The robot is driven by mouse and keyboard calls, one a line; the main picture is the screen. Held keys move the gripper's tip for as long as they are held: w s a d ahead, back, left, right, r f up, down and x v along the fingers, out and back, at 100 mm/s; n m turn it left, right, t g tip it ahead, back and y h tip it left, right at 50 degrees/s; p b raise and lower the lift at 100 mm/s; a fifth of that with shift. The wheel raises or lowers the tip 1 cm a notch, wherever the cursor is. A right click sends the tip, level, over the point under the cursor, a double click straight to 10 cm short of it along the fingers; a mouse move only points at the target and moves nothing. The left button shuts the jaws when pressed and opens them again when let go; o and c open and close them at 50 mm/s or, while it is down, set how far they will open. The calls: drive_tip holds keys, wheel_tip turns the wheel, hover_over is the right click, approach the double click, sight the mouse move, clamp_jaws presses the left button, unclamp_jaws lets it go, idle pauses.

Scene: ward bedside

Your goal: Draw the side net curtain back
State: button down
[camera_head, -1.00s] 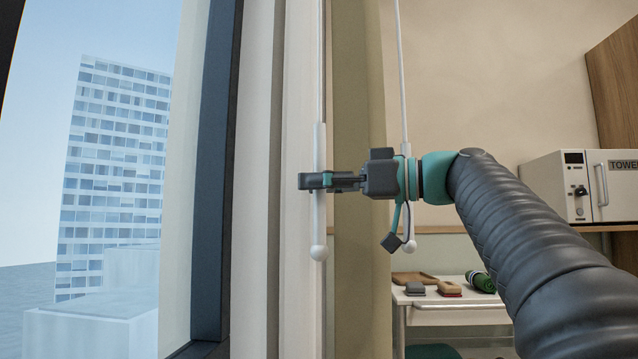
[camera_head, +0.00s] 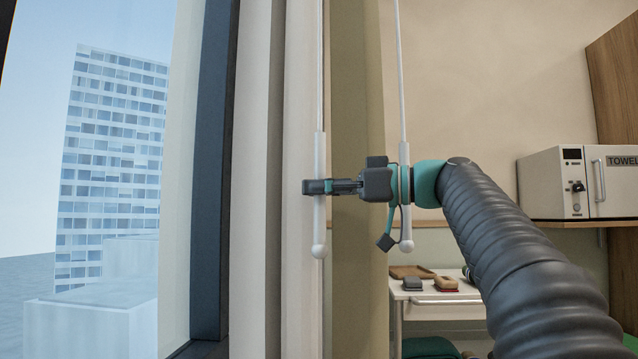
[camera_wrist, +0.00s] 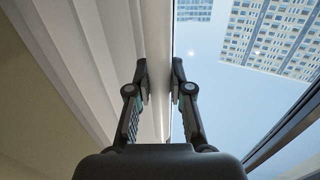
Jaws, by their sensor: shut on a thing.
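The white net curtain (camera_head: 303,90) hangs in narrow bunched folds beside the dark window frame. Its folds also show left of my gripper in the wrist view (camera_wrist: 75,45). A white wand with a round ball end (camera_head: 319,225) hangs in front of the curtain. My gripper (camera_head: 319,187) is shut on this wand, above its ball end. In the wrist view my fingers (camera_wrist: 159,85) close around a pale upright strip, probably the wand. A second white wand (camera_head: 402,80) hangs farther right, passing by my wrist; which curtain it belongs to is unclear.
An olive curtain (camera_head: 357,90) hangs right of the net. The window (camera_head: 120,130) with its dark frame (camera_head: 211,150) is at the left. A trolley (camera_head: 440,309) with small items stands low behind my arm. A towel cabinet (camera_head: 570,180) sits on a shelf at the right.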

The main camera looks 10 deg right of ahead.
drive_tip(key=c, duration=1)
unclamp_jaws()
drive_tip(key=shift+w, duration=0.25)
drive_tip(key=shift+c, duration=0.2)
drive_tip(key=v, duration=1.2)
drive_tip(key=s+a+f+m+h, duration=0.1)
drive_tip(key=a+f+m+h, duration=0.15)
drive_tip(key=f, duration=0.45)
drive_tip(key=s+a+f+m+h, duration=0.2)
drive_tip(key=f+m+h, duration=0.15)
drive_tip(key=f, duration=0.35)
drive_tip(key=s+a+f+m+h, duration=0.1)
drive_tip(key=a+f+m+h, duration=0.2)
drive_tip(key=f, duration=0.4)
drive_tip(key=s+d+f+m+h, duration=0.1)
drive_tip(key=s+d+f+h, duration=0.1)
drive_tip(key=s+f, duration=0.4)
drive_tip(key=s+d+f+m+h, duration=0.1)
drive_tip(key=s+f, duration=0.5)
drive_tip(key=f, duration=0.8)
drive_tip(key=s+d+f+m+g+h, duration=0.1)
drive_tip(key=s+f+h, duration=0.3)
drive_tip(key=f, duration=0.6)
drive_tip(key=shift+s+d+m+h, duration=0.3)
drive_tip(key=shift+s+d+m, duration=0.55)
drive_tip(key=shift+s, duration=0.1)
